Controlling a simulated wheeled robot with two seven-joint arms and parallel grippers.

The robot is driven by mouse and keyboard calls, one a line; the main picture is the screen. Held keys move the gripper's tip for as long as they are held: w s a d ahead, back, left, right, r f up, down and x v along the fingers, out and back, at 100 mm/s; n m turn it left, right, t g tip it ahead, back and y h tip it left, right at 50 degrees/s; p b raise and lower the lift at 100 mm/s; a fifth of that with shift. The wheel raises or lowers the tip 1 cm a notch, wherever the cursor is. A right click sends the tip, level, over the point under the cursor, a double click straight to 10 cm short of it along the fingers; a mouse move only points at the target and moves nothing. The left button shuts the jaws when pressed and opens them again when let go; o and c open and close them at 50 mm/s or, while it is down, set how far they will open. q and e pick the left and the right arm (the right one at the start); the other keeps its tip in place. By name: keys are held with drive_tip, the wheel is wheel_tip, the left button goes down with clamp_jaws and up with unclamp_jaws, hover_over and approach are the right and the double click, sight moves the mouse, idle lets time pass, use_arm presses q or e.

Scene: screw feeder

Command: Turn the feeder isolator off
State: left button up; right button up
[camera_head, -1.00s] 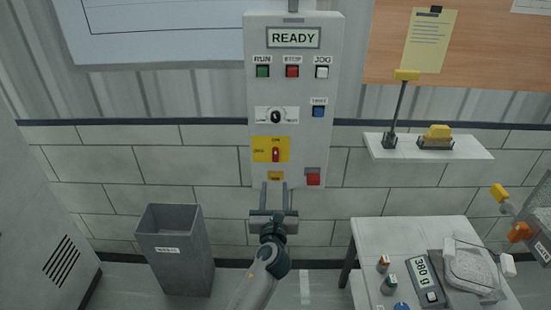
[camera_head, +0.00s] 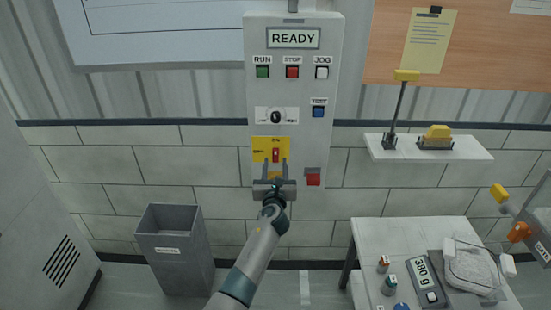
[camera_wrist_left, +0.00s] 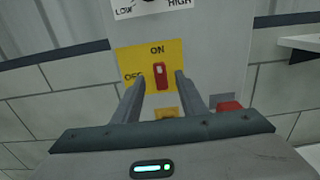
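The feeder isolator is a red handle (camera_head: 276,155) on a yellow plate (camera_head: 261,146) on the grey control panel (camera_head: 258,200). In the left wrist view the red handle (camera_wrist_left: 160,76) stands upright, toward the ON label (camera_wrist_left: 157,49); the OFF label is at the plate's left. My left gripper (camera_head: 275,165) is open, its two fingers pointing up at the plate. In the left wrist view the fingers (camera_wrist_left: 158,84) stand apart on either side of the handle's lower part, with nothing visible between them touching it. My right gripper is not in view.
Above the isolator are a LOW–HIGH knob (camera_head: 276,116) and a blue button (camera_head: 318,111). A red block (camera_head: 313,178) sits to the lower right. A grey bin (camera_head: 176,270) stands left, a white table (camera_head: 385,235) right.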

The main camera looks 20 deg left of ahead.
sight(275, 154)
use_arm(q)
drive_tip(key=x, duration=0.3)
drive_tip(key=shift+w+a+b, duration=0.1)
drive_tip(key=shift+w+b, duration=0.2)
drive_tip(key=shift+b, duration=0.05)
drive_tip(key=shift+w+a, duration=0.15)
drive_tip(key=shift+w, duration=0.45)
drive_tip(key=c, duration=0.8)
clamp_jaws()
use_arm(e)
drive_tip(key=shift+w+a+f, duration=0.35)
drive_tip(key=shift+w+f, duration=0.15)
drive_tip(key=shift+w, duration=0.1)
